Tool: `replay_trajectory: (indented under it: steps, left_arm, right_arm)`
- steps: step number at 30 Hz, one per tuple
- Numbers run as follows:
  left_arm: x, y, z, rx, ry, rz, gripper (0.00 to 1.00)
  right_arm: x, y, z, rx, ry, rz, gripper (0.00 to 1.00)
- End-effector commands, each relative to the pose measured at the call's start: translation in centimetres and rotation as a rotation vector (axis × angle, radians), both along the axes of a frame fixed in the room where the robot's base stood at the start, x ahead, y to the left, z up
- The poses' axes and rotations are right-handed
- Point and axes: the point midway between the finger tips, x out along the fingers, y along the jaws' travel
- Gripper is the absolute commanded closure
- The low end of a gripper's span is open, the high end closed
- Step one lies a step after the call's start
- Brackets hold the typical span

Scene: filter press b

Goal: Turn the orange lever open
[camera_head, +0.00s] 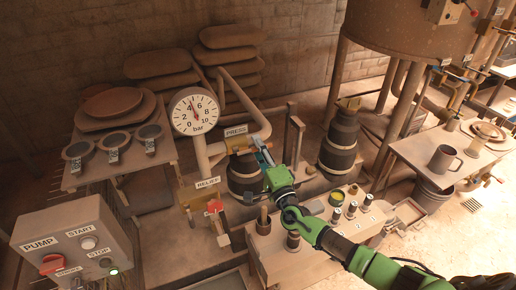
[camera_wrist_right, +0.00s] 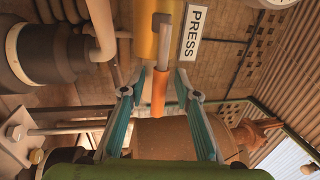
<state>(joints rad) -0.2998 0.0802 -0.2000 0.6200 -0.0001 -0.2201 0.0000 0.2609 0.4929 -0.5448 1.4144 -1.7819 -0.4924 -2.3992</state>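The orange lever (camera_wrist_right: 159,92) shows in the wrist view as an orange grip on a short grey stem, hanging from a yellow valve body (camera_wrist_right: 146,28) beside the PRESS label (camera_wrist_right: 193,32). My right gripper (camera_head: 264,157) is at this valve in the head view, below and right of the PRESS label (camera_head: 236,131). In the wrist view its two teal fingers are apart, one on each side of the lever, with a visible gap on both sides. In the head view the lever is too small to make out clearly. My left gripper is not in view.
A pressure gauge (camera_head: 195,111) stands left of the valve. A red-handled valve (camera_head: 215,206) by the RELIEF label is lower left. Dark cylindrical vessels (camera_head: 340,140) and pipes crowd the area. A pump box (camera_head: 75,245) is at lower left, a mug (camera_head: 444,158) on the right bench.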

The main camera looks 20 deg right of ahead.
Motion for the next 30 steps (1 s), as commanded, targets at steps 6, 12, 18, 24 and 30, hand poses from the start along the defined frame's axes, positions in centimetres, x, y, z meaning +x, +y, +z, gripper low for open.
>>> replay_trajectory:
  steps: [6,12,18,24,30]
  left_arm:
    - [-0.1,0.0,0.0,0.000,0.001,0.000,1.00]
    - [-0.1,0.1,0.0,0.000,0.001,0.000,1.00]
    - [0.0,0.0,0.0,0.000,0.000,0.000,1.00]
    - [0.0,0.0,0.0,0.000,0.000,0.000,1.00]
    - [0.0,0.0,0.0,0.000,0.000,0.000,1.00]
  right_arm:
    - [0.0,0.0,0.0,0.003,0.000,0.000,0.71]
    - [-1.4,-0.1,-0.4,0.004,0.002,0.000,0.71]
    - [-5.3,-0.2,-1.2,0.002,0.004,0.000,0.71]
    - [-9.2,-0.4,-1.9,0.001,0.003,0.001,0.71]
    - [-11.4,-0.4,-2.3,0.002,0.001,0.000,0.71]
